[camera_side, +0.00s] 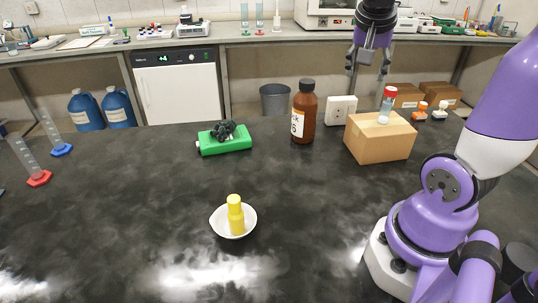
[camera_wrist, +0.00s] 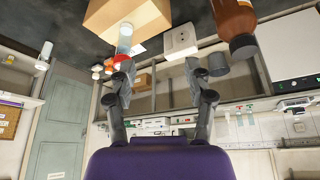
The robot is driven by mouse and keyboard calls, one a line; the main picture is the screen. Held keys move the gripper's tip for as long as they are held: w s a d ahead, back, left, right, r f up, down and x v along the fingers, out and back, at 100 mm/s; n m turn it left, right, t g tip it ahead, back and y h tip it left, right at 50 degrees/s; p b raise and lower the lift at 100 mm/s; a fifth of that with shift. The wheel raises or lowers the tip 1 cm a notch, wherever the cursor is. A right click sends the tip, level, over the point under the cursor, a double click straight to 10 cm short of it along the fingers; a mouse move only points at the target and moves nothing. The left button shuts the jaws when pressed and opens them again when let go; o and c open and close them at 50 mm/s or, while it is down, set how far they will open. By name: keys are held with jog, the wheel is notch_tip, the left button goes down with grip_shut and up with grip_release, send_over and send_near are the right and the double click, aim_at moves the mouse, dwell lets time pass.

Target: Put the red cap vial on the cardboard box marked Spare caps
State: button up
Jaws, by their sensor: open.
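No marking on the box is readable in either view. My gripper (camera_side: 368,72) is open and empty, above and a little left of the vial in the side view. In the wrist view its two fingers (camera_wrist: 158,75) are spread apart, and the vial lies beyond the left fingertip, apart from the fingers as far as I can tell.
A brown bottle (camera_side: 304,112) and a white socket block (camera_side: 341,110) stand left of the box. Small capped vials (camera_side: 421,111) are to its right. A green box (camera_side: 224,139) and a white dish (camera_side: 233,231) with a yellow vial (camera_side: 235,214) stand farther left. The front middle is clear.

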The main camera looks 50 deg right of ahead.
jog(key=a+f+n+t+y, duration=0.2)
jog(key=a+n, duration=0.5)
jog(key=a, duration=0.2)
jog(key=a+f+n+t+y, duration=0.2)
jog(key=a+n, duration=0.5)
jog(key=a, duration=0.3)
jog(key=shift+f+n+y, duration=0.2)
jog(key=shift+n+y, duration=0.1)
jog(key=shift+n, duration=0.1)
